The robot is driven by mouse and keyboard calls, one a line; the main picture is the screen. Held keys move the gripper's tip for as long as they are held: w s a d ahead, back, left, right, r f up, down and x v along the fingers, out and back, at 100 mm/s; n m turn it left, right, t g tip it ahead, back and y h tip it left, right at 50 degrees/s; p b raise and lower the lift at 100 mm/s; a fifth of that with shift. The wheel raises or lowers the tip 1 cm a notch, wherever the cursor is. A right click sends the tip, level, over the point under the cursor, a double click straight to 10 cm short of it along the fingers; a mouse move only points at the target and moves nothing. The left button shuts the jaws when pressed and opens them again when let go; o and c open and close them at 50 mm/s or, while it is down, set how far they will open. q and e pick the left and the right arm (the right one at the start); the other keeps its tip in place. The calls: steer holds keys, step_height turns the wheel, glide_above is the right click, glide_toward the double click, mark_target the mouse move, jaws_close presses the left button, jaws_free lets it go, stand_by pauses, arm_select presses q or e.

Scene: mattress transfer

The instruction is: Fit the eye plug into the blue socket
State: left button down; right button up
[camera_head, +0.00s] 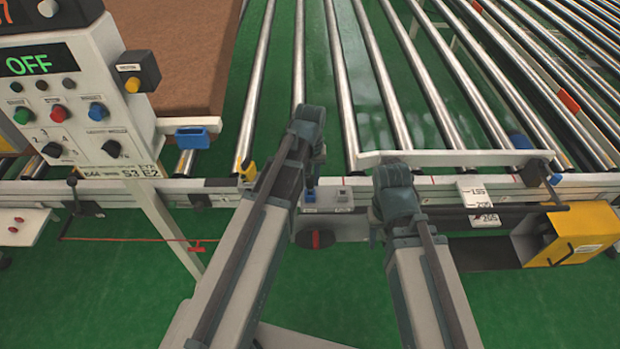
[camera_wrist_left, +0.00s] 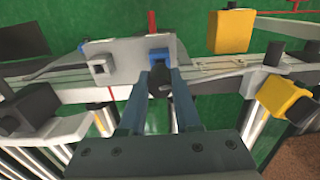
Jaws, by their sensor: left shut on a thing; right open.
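The dark eye plug (camera_wrist_left: 159,82) is in the left wrist view, between the fingertips of my left gripper (camera_wrist_left: 160,94), which is shut on it. The blue socket (camera_wrist_left: 159,55) is right by the plug's far end and partly covered by it; I cannot tell whether the plug is touching it or inside it. In the head view my left gripper (camera_head: 311,178) points down just above the blue socket (camera_head: 309,197), and the plug is mostly hidden there. My right gripper (camera_head: 380,215) is open and apart from the sockets, to their right.
A pale grey socket (camera_head: 345,194) sits beside the blue one on the same grey bracket (camera_head: 340,210). A red and black knob (camera_head: 316,239) is below. A control panel (camera_head: 75,90) stands at left. Rollers (camera_head: 345,90) fill the back. A yellow box (camera_head: 578,235) is at right.

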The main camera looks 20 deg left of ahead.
mark_target(310, 186)
arm_select(q)
steer(key=shift+f+b, duration=1.65)
steer(key=shift+f, duration=0.05)
stand_by(0.3)
steer(key=c, duration=0.5)
jaws_free()
steer(key=shift+c, duration=0.2)
steer(key=shift+r, duration=0.1)
step_height(310, 186, up, 14)
steer(key=p, duration=1.4)
steer(key=s+d+m+y, duration=0.1)
steer(key=s+d+m, duration=0.6)
steer(key=s+d, duration=0.3)
steer(key=s, duration=0.4)
steer(key=shift+s+d, duration=0.15)
steer(key=shift+d, duration=0.1)
